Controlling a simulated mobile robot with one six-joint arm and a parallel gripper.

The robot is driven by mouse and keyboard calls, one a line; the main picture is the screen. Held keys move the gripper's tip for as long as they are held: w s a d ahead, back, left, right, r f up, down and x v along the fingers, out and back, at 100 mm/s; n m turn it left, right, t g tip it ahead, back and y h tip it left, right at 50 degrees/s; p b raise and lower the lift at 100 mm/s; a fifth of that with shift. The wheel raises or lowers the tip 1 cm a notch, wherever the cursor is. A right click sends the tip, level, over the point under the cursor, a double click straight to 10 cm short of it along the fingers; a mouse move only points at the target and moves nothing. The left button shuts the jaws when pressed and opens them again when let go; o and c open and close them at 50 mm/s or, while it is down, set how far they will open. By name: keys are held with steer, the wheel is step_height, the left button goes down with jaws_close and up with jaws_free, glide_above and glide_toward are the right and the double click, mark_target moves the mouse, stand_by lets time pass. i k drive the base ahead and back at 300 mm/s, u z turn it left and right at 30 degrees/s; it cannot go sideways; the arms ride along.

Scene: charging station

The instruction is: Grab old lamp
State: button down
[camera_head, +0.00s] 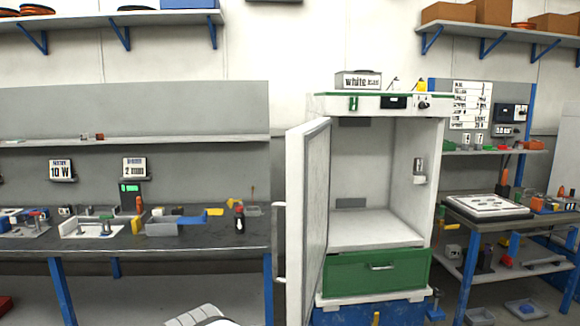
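A white cabinet (437,190) with a green top stands right of centre. Its door (307,220) is swung open to the left. The chamber is empty on its floor. On the inner right wall is a small grey fixture (420,165) with a white piece (419,180) at its lower end. This may be the old lamp in its socket; it is too small to be sure. My gripper is not in view. A white and grey ribbed shape, perhaps part of my arm, shows at the bottom edge.
A green drawer (350,277) sits shut below the chamber. Another table (468,215) with a white board (487,206) stands right. The open door juts forward.

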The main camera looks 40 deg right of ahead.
mark_target(418, 162)
steer(key=z, duration=2.05)
steer(key=i, duration=3.4)
steer(key=u, duration=0.2)
